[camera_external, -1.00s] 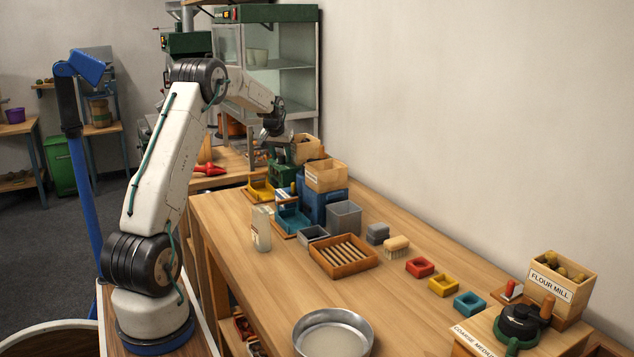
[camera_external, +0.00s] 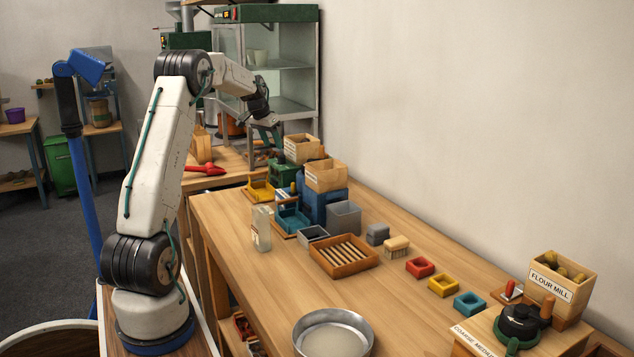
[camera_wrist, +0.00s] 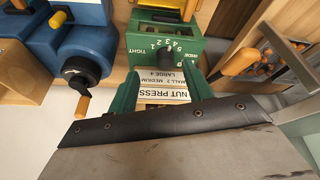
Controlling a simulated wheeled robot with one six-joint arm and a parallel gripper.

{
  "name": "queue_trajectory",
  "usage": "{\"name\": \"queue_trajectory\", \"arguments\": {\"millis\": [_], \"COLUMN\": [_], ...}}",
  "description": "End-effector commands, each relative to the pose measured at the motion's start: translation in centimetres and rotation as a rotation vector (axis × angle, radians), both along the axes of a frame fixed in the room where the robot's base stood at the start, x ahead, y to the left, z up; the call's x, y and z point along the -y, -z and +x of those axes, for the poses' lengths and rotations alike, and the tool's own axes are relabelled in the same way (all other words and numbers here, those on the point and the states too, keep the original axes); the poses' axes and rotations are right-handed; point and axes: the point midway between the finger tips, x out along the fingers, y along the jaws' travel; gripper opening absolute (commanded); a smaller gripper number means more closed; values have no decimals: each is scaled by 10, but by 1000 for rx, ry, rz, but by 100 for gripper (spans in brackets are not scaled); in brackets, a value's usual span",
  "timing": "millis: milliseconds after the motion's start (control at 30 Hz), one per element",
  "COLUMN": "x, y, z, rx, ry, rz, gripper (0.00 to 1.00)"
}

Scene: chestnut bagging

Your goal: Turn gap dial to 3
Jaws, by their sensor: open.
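The green nut press (camera_wrist: 185,28) is at the top of the wrist view, with the black gap dial (camera_wrist: 167,54) on its face. The sign NUT PRESS (camera_wrist: 163,94) lies below the dial. My gripper (camera_wrist: 158,84) is open, its green fingers either side of the sign, with the dial beyond the tips and apart from them. In the external view the nut press (camera_external: 284,172) stands below and right of my gripper (camera_external: 274,143).
A blue machine with a wooden crank handle (camera_wrist: 82,106) stands close on the left in the wrist view. On the right is a wooden bin (camera_wrist: 240,62) of brown pieces.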

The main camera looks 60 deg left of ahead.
Motion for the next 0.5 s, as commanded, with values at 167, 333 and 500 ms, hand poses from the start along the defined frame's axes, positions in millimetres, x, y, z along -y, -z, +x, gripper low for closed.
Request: {"name": "queue_trajectory", "arguments": {"millis": [167,333,500], "x": [23,54,86], "y": [22,23,21], "z": [-20,-33,-44], "rx": [-63,-106,-146], "ry": [-61,-88,-106], "rz": [-76,-117,-146], "gripper": [50,50,50]}}
